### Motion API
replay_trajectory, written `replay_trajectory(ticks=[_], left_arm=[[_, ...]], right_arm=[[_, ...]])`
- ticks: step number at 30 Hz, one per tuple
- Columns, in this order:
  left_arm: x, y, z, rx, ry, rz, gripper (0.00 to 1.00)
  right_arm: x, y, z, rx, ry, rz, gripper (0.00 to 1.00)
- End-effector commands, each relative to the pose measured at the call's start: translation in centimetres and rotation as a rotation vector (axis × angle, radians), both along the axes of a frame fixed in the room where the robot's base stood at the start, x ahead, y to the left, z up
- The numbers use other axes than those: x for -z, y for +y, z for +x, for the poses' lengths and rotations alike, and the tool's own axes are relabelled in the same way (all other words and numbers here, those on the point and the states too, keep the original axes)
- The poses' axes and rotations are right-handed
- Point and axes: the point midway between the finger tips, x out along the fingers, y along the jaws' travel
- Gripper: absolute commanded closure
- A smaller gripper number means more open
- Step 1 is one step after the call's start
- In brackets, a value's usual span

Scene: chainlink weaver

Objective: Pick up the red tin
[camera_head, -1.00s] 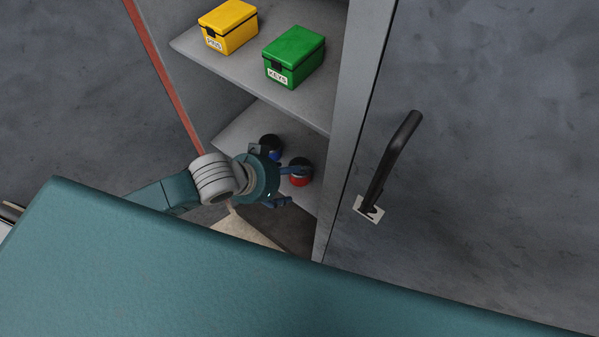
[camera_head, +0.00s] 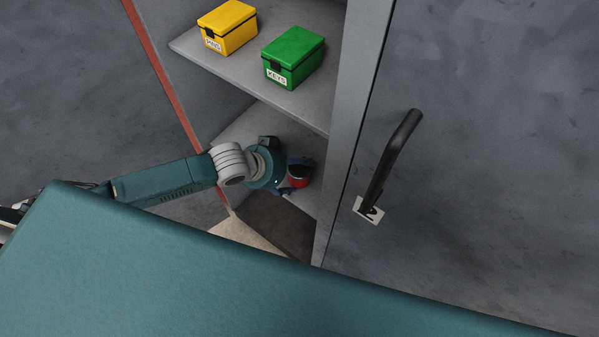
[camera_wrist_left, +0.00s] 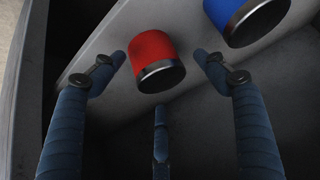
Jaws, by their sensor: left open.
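The red tin (camera_wrist_left: 151,50) stands on the lower shelf of the cabinet. In the head view the red tin (camera_head: 299,180) shows its dark top and a strip of red side, partly behind my gripper. My left gripper (camera_head: 298,175) is at the tin. In the left wrist view the left gripper (camera_wrist_left: 162,58) is open, with a finger on either side of the tin and a third finger below it in the picture. Gaps show between the fingers and the tin. My right gripper is not in view.
A blue tin (camera_wrist_left: 246,18) stands close beside the red tin. A yellow box (camera_head: 227,27) and a green box (camera_head: 293,56) sit on the shelf above (camera_head: 200,52). The cabinet door handle (camera_head: 391,160) is to the right.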

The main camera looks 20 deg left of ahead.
Motion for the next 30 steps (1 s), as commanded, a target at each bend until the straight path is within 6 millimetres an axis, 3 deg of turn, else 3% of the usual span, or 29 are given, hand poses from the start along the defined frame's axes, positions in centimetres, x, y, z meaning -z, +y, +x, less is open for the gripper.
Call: replay_trajectory(ticks=[4,11,13,19,26,30], left_arm=[[1.2,-0.7,0.8,0.001,-0.001,-0.002,0.27],[1.4,-0.7,0.9,0.001,-0.001,-0.001,0.27],[1.4,-0.7,0.9,0.001,-0.001,-0.001,0.35],[1.4,-0.7,0.9,0.001,-0.001,-0.001,0.75],[1.2,-0.7,1.0,0.001,-0.002,-0.002,0.76],[0.0,-0.7,1.0,0.001,-0.004,-0.003,0.76]], right_arm=[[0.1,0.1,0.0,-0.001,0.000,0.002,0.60],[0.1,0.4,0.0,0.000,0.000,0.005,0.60],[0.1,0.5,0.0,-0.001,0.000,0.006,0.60],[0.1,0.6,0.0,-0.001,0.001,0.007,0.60],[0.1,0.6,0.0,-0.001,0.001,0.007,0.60],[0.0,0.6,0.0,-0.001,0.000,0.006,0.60]])
